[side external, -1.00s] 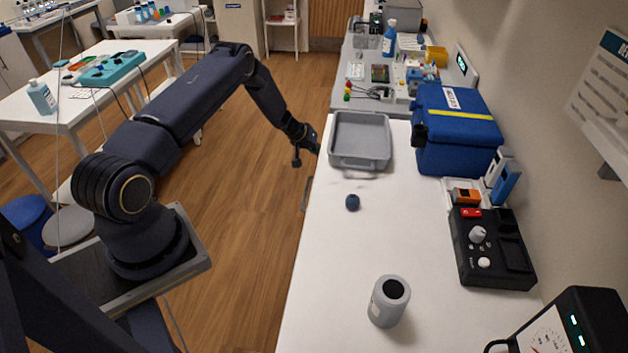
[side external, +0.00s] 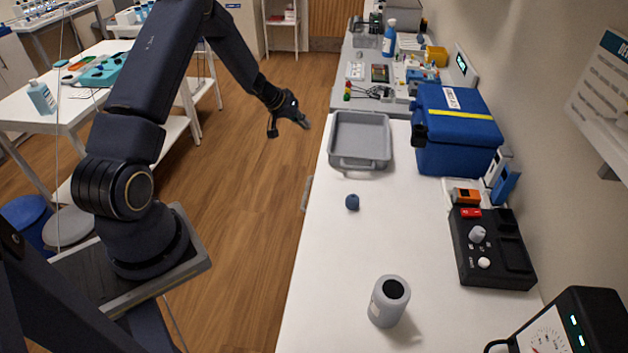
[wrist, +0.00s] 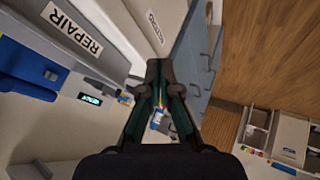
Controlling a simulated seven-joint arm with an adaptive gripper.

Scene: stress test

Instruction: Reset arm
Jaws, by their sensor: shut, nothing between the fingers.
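My gripper (side external: 303,122) is in the air left of the white bench, near the grey tray's left side. In the wrist view its two fingers (wrist: 159,72) run close together and are shut with nothing between them. The empty grey tray (side external: 361,163) sits on the far left part of the white bench (side external: 330,270). A small dark blue round piece (side external: 352,202) lies on the bench nearer than the tray. A grey cylinder with a dark top (side external: 388,302) stands upright near the front of the bench.
A blue case with a yellow stripe (side external: 456,140) stands right of the tray. A black control box (side external: 491,250) and a dial meter (side external: 575,325) line the right side. A white table (side external: 60,112) stands at left. The wooden floor (side external: 240,220) between is clear.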

